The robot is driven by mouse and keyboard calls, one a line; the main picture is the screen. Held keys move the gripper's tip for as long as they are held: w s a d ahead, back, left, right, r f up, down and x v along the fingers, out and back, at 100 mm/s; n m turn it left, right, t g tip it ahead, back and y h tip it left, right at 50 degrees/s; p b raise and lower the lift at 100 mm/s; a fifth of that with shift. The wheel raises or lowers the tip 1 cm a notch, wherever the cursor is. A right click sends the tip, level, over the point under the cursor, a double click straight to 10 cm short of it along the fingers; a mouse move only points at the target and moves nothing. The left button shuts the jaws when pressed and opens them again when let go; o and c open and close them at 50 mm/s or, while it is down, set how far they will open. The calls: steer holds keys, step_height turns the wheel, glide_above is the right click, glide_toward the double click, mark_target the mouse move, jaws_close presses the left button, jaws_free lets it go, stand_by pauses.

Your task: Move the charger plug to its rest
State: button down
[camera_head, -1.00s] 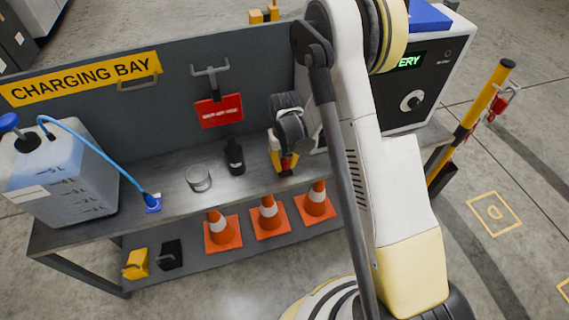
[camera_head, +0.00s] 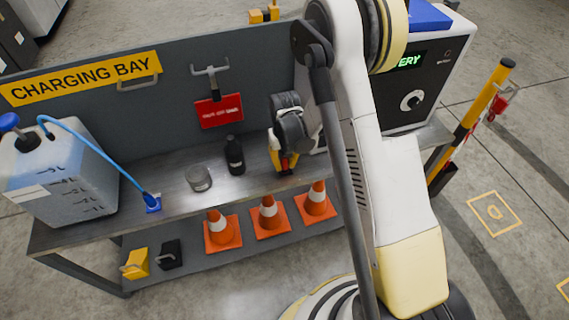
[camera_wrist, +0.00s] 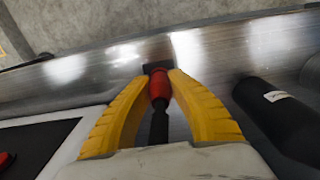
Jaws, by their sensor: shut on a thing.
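My gripper (camera_head: 285,165) is over the bench top, left of the charger cabinet. In the wrist view its yellow fingers (camera_wrist: 160,78) are shut on the charger plug (camera_wrist: 160,88), a red body with a black stem running back towards the wrist. A dark piece (camera_wrist: 157,67) shows at the plug's far end; I cannot tell whether it is the plug's tip or something it touches. In the head view the plug is mostly hidden by the fingers. I cannot make out the rest for certain in either view.
A black bottle (camera_head: 234,155) stands close left of my gripper, with a grey round tin (camera_head: 198,178) beyond. The charger cabinet (camera_head: 405,100) is to the right. A blue-capped jug (camera_head: 62,185) stands at the left. Several orange cones (camera_head: 268,218) sit on the lower shelf.

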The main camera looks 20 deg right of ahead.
steer(key=shift+f, duration=0.55)
stand_by(0.6)
steer(key=c, duration=1.3)
jaws_free()
steer(key=shift+o, duration=0.2)
step_height(320, 180, up, 12)
